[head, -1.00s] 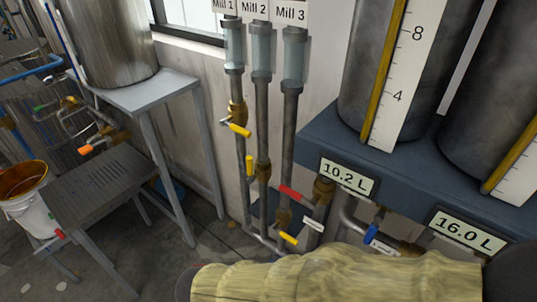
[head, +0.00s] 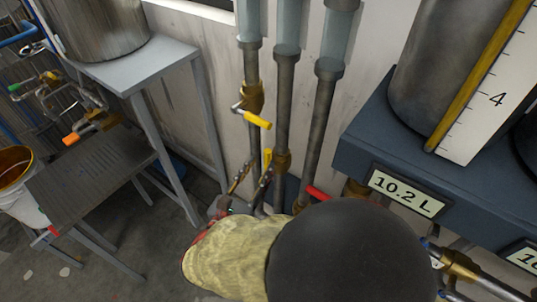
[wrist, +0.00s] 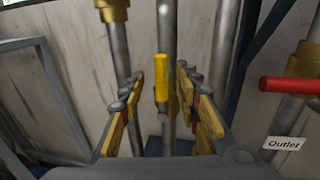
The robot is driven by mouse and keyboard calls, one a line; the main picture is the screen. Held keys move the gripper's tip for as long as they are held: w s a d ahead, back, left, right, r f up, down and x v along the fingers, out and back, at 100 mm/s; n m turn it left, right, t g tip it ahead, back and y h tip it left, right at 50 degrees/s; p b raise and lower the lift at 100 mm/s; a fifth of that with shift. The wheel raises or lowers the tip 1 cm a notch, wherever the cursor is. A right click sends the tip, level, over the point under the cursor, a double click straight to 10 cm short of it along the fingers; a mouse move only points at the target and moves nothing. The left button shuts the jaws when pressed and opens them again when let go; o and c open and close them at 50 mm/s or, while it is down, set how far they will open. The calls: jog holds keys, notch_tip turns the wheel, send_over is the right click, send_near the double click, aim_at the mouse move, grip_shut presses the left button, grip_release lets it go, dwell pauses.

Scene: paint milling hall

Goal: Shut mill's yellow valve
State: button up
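In the head view, a yellow valve handle (head: 257,120) on the left pipe points across it, tilted down to the right. A second yellow handle (head: 267,160), on the middle pipe, stands upright along the pipe. In the wrist view this upright handle (wrist: 161,78) shows between and beyond my fingers. My gripper (wrist: 158,95) is open, one finger on each side of the handle, with nothing held. In the head view my gripper (head: 252,178) is just below and left of that handle.
A red handle (wrist: 290,84) with an Outlet tag (wrist: 284,143) is right of my gripper. A blue shelf (head: 362,142) with tanks and a 10.2 L display (head: 405,194) stands at the right. A grey metal table (head: 140,68) stands at the left.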

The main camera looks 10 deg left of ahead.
aim_at(266, 159)
jog(key=shift+b+x, duration=0.5)
jog(key=shift+x, duration=2.15)
jog(key=shift+c, duration=1.4)
grip_shut()
